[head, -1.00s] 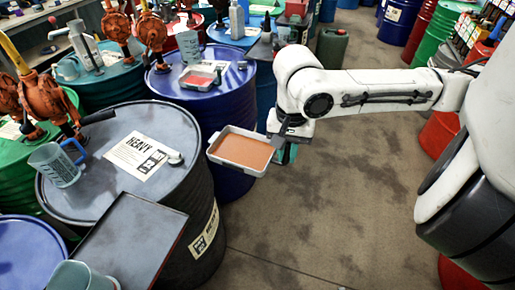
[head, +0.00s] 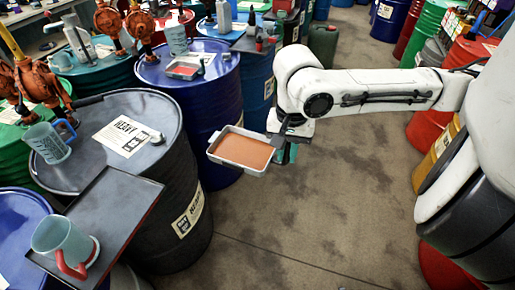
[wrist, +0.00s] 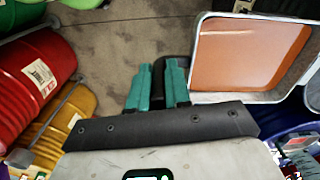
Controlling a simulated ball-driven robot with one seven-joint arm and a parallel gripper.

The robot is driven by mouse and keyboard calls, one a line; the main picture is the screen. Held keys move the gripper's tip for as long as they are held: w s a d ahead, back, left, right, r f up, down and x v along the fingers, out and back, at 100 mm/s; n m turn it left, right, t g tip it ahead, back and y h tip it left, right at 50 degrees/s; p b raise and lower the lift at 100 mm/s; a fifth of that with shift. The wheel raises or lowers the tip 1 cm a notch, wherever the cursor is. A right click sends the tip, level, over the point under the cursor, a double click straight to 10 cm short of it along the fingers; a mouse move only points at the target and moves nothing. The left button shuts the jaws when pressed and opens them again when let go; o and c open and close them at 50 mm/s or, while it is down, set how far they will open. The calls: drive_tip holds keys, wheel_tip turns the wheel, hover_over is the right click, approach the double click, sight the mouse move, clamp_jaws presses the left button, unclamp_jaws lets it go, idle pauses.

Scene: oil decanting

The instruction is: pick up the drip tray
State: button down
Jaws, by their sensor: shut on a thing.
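The drip tray (head: 241,150) is a pale metal rectangular pan with orange-brown liquid in it. It hangs in the air, roughly level, right of the black drum and over the floor. My gripper (head: 287,152) is at its right end, shut on it, with the fingers mostly hidden by the wrist in the head view. In the wrist view the teal fingertips (wrist: 158,85) are close together around a dark part, and the tray (wrist: 249,53) fills the upper right. The exact grip spot is hard to see.
A black drum (head: 183,200) bears a label sheet (head: 126,136), a jug (head: 47,143) and a dark flat tray (head: 115,215) with another jug (head: 62,240). A blue drum (head: 207,97) bears a smaller red-filled tray (head: 187,68). Open floor (head: 330,220) lies to the right.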

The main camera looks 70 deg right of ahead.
drive_tip(key=shift+s+a, duration=0.15)
drive_tip(key=shift+s, duration=0.2)
drive_tip(key=shift+w+a+f+n, duration=0.3)
drive_tip(key=shift+w+a+f, duration=0.1)
drive_tip(key=shift+w+a, duration=0.05)
drive_tip(key=w+a+f+n, duration=0.7)
drive_tip(key=w+a+f, duration=0.2)
drive_tip(key=a+f, duration=0.2)
drive_tip(key=w+a+f+n, duration=0.8)
drive_tip(key=w+a+f, duration=0.2)
drive_tip(key=a, duration=0.3)
drive_tip(key=shift+w+f+n, duration=0.3)
drive_tip(key=shift+f, duration=0.05)
drive_tip(key=shift+a+f, duration=0.1)
drive_tip(key=shift+a, duration=0.05)
